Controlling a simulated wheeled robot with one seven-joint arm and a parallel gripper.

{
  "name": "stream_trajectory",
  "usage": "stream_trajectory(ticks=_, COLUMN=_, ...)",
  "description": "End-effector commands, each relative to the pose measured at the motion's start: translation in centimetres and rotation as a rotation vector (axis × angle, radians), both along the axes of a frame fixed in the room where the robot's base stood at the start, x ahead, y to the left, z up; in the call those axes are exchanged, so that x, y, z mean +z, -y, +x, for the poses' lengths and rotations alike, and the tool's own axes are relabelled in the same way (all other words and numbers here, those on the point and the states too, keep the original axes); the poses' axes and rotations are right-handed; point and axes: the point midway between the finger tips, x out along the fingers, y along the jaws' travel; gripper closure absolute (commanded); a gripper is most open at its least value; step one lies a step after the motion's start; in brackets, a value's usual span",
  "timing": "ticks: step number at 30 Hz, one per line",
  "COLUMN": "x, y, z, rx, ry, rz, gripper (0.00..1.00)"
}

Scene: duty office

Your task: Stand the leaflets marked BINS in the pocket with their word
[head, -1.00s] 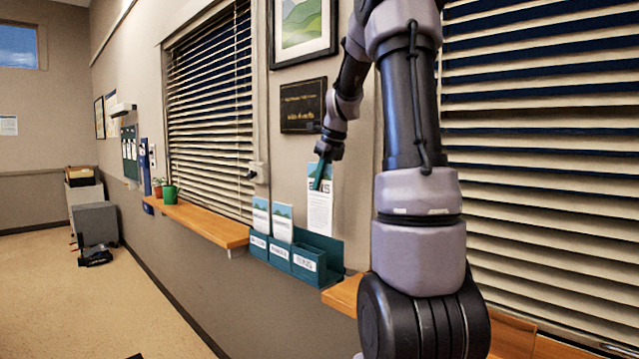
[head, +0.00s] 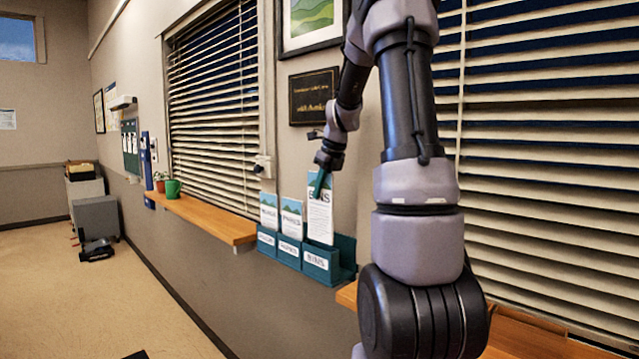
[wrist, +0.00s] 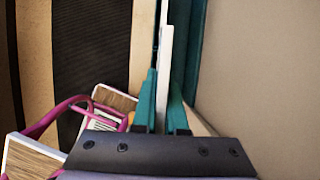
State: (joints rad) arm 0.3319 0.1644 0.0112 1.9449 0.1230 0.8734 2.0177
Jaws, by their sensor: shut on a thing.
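My gripper (head: 318,186) is shut on the white BINS leaflets (head: 320,218) near their top edge, its fingers covering part of the word. The leaflets hang upright over the right-hand pocket (head: 321,264) of the teal rack, whose label reads BINS. Their bottom edge is level with that pocket's front rim; I cannot tell whether it is inside. In the wrist view, the leaflets (wrist: 165,65) show edge-on as a thin white strip between the teal fingers (wrist: 163,100).
Other leaflets stand in the left pocket (head: 268,212) and middle pocket (head: 291,218). The wall is close behind the rack. Pink-rimmed things (wrist: 60,118) show below in the wrist view.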

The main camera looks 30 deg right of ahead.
Motion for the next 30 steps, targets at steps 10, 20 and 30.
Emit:
stream_trajectory(ticks=10, x=-2.8, y=0.0, z=0.0, rx=-0.001, ry=-0.001, rz=0.001, gripper=1.00)
stream_trajectory(ticks=20, x=-5.5, y=0.0, z=0.0, rx=-0.001, ry=0.000, rz=0.001, gripper=1.00)
stream_trajectory(ticks=30, x=-7.8, y=0.0, z=0.0, rx=0.001, ry=0.000, rz=0.001, gripper=1.00)
